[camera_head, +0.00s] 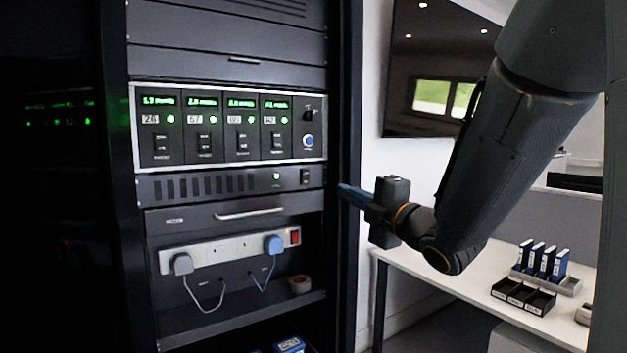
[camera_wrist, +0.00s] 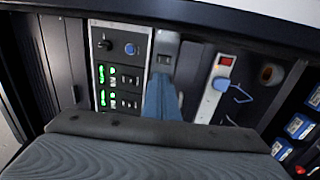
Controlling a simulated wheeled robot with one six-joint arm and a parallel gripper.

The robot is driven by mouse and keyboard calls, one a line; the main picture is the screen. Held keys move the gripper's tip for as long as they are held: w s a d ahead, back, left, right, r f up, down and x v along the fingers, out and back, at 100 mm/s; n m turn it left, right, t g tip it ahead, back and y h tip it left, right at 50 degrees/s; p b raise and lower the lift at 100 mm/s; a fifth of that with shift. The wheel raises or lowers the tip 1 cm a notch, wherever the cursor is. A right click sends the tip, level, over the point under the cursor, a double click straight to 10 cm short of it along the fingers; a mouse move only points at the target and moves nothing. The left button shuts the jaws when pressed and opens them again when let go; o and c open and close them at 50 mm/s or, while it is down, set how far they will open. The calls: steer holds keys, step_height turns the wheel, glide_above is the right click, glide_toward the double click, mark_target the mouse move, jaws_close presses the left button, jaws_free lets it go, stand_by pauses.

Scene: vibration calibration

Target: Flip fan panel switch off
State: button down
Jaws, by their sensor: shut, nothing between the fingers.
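The fan panel (camera_head: 215,187) is a dark slotted strip in the rack, below the panel with green displays. Its black rocker switch (camera_head: 305,177) sits at its right end, beside a lit green lamp (camera_head: 277,177). My gripper (camera_head: 345,190), with blue fingers, is shut and empty, to the right of the switch at nearly its height. In the wrist view the shut fingers (camera_wrist: 161,85) point toward the switch (camera_wrist: 164,59), which shows just beyond their tips. I cannot tell whether they touch it; in the head view they look apart. The lower part of the panel is hidden by the fingers in the wrist view.
The display panel (camera_head: 230,155) above has several switches and a blue button (camera_head: 308,141). Below are a drawer handle (camera_head: 249,213) and a power strip (camera_head: 215,252) with two plugs and a red switch. The rack's right post (camera_head: 346,110) stands near my gripper.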

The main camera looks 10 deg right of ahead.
mark_target(307, 173)
steer(key=p+x, duration=0.5)
steer(key=x, duration=0.9)
steer(key=shift+r, duration=0.1)
